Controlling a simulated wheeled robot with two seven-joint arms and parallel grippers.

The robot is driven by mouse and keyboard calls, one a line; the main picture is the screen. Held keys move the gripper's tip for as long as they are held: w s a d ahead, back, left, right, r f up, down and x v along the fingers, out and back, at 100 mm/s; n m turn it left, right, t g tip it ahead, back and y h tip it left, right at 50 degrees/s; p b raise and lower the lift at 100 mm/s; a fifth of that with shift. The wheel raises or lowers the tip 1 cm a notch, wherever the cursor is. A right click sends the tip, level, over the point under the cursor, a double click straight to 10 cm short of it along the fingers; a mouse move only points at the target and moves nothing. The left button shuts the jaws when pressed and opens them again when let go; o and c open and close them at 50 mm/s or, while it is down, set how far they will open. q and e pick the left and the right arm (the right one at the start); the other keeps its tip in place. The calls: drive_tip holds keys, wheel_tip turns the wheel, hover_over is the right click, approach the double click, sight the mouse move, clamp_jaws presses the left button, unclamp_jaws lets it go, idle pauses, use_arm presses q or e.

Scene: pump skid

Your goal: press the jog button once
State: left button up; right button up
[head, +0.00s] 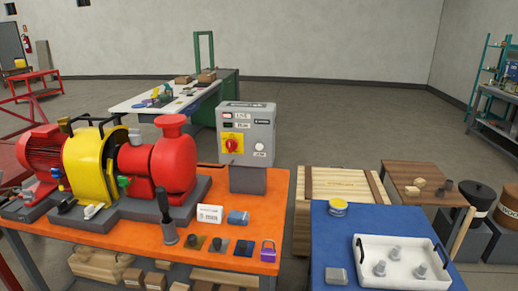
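A grey control box (246,135) stands upright on a short pedestal at the back right of the orange bench. Its front carries a round white button (259,147) at the lower right, with a small label under it too small to read surely; this looks like the jog button. Beside it to the left is a red rotary switch (231,146) on a yellow plate. Small label windows sit above the switch. The button's face is unobstructed in the head view. Neither of my grippers shows in the head view.
The orange bench (235,255) bears a red and yellow pump set (100,165), a dark upright tool (168,215), a white card (210,213), small blocks and a purple padlock (268,251). A blue table (335,240) with a white tray (405,277) stands at right.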

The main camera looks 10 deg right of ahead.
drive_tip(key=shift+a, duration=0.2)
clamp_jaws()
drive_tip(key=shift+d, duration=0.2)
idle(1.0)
